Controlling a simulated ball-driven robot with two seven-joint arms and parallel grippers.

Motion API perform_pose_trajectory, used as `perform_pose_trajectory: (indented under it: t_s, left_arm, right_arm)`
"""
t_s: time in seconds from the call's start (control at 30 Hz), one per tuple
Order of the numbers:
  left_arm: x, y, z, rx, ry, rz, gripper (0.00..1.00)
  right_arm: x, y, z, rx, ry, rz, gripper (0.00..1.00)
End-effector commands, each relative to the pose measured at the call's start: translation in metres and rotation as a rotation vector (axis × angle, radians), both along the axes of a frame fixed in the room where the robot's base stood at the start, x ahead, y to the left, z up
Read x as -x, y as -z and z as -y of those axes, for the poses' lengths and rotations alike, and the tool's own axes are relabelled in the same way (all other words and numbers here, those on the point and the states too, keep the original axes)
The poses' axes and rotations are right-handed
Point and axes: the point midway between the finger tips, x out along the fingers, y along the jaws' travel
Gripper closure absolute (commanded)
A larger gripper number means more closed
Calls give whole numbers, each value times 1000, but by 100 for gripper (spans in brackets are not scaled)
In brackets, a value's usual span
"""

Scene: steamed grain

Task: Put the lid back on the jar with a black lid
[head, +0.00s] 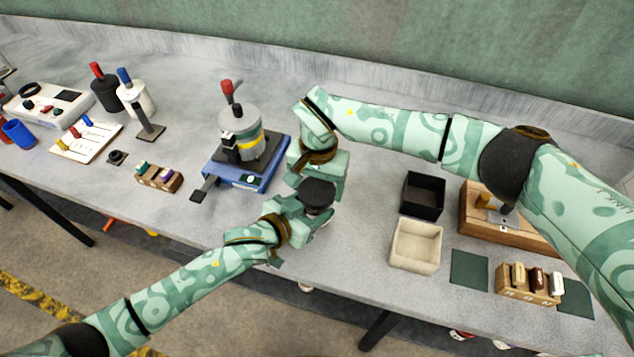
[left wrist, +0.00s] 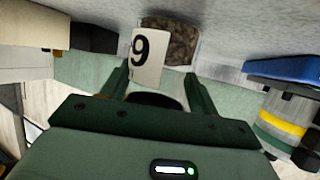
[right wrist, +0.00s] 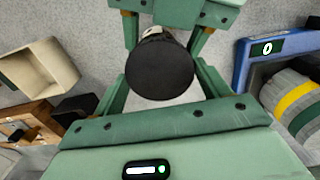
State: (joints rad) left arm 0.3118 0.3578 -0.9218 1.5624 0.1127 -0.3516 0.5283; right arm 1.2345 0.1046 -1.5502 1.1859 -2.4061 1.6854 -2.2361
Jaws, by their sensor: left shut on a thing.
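A round black lid (head: 317,193) shows between my two grippers in the head view; its flat top (right wrist: 160,68) faces the right wrist camera. The clear jar (left wrist: 182,40) holds brown grain and has a white tag with a 9. My left gripper (left wrist: 158,82) is shut on the jar, a finger on each side. The lid's dark edge (left wrist: 155,98) shows at the tag's end. My right gripper (right wrist: 161,80) has a finger on either side of the lid; whether they press on it is unclear. Whether the lid is seated or just above the jar is hidden.
A blue device (head: 245,176) with a grey, yellow-banded canister (head: 240,125) stands close on the left. A black box (head: 423,195) and a cream box (head: 416,245) stand to the right. The counter between the grippers and these boxes is clear.

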Motion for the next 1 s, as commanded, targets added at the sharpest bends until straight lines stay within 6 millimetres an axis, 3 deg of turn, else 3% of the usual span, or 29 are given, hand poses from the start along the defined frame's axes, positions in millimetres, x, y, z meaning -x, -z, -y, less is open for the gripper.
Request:
perform_pose_trajectory:
  t_s: [0.23, 0.33, 0.47, 0.73, 0.83, 1.0]
  left_arm:
    - [1, -1, 2, 4, 2, 2, 100]
    - [1, -1, 2, 4, 3, 1, 100]
    - [1, -1, 2, 4, 3, 1, 100]
    - [1, -2, 3, 6, 5, 2, 100]
    - [2, -2, 3, 5, 6, 2, 100]
    - [2, -2, 4, 6, 7, 2, 100]
  right_arm:
    - [0, -1, -1, -2, 3, 1, 53]
    - [0, -1, -1, 0, 83, 0, 53]
    - [0, -1, -1, 4, 379, -3, 53]
    - [0, -1, -1, 14, 1155, -14, 53]
    - [0, -1, -1, 16, 1327, -16, 53]
    - [-1, -1, -1, 15, 1430, -17, 53]
